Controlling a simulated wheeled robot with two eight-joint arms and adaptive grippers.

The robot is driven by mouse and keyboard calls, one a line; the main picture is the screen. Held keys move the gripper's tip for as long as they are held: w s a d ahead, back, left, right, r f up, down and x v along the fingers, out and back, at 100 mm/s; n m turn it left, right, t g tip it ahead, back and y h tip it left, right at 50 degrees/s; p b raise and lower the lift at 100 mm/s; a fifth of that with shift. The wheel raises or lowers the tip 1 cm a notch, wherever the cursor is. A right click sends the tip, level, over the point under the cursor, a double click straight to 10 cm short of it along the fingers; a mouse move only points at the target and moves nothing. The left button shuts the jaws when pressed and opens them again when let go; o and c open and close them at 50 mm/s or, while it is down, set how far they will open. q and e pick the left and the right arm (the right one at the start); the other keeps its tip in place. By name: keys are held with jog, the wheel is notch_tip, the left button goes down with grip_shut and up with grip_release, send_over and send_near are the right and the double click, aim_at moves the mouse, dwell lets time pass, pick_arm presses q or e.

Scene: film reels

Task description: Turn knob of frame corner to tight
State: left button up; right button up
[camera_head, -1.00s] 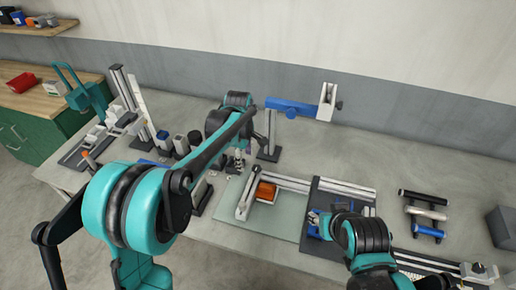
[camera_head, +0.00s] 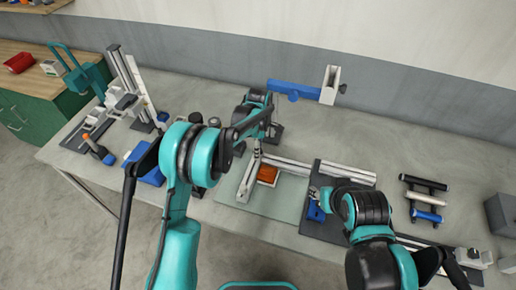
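A silver L-shaped frame (camera_head: 300,164) lies on a pale green mat (camera_head: 280,203), with its corner at the mat's back left. A small upright part, possibly the corner's knob, stands at that corner; its setting is too small to tell. My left gripper (camera_head: 256,148) points down at the corner, close above or touching it; its fingers are too small and partly hidden behind my arm. My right gripper (camera_head: 319,196) is low over the dark board (camera_head: 320,240), beside a small blue part (camera_head: 315,212). I cannot tell whether it holds that part.
An orange block (camera_head: 267,174) lies inside the frame's angle. A rack of rollers (camera_head: 426,200) lies to the right. A blue bar on a stand (camera_head: 294,90) rises behind. A teal press (camera_head: 78,68) and a tall rail fixture (camera_head: 130,75) stand at the left. Bare table lies behind the rack.

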pick_arm(q)
jog(key=c, duration=1.2)
jog(key=shift+o, duration=0.2)
